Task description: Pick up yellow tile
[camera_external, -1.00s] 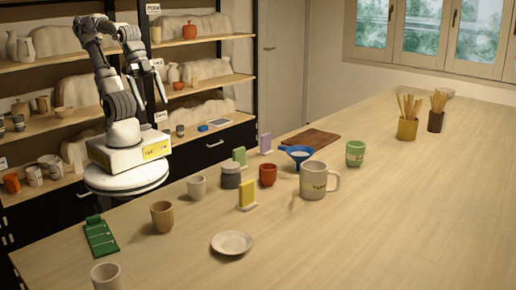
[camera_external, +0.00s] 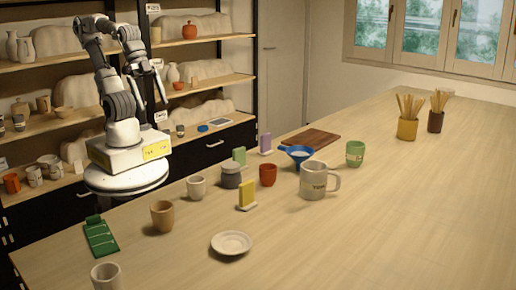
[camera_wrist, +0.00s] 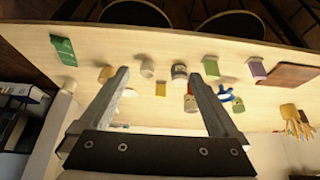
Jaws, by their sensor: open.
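The yellow tile (camera_external: 247,193) stands upright in a small pale holder on the wooden table, between the grey-lidded jar and the white saucer. It also shows in the wrist view (camera_wrist: 160,90), small and between my fingers in the picture, but well beyond them. My gripper (camera_external: 154,103) hangs above and behind the table's left edge, over by the shelves, far from the tile. In the wrist view my gripper (camera_wrist: 159,75) has its two fingers wide apart with nothing held.
Near the tile are a red cup (camera_external: 268,175), a grey-lidded jar (camera_external: 230,177), a pale cup (camera_external: 196,188) and a white saucer (camera_external: 231,243).

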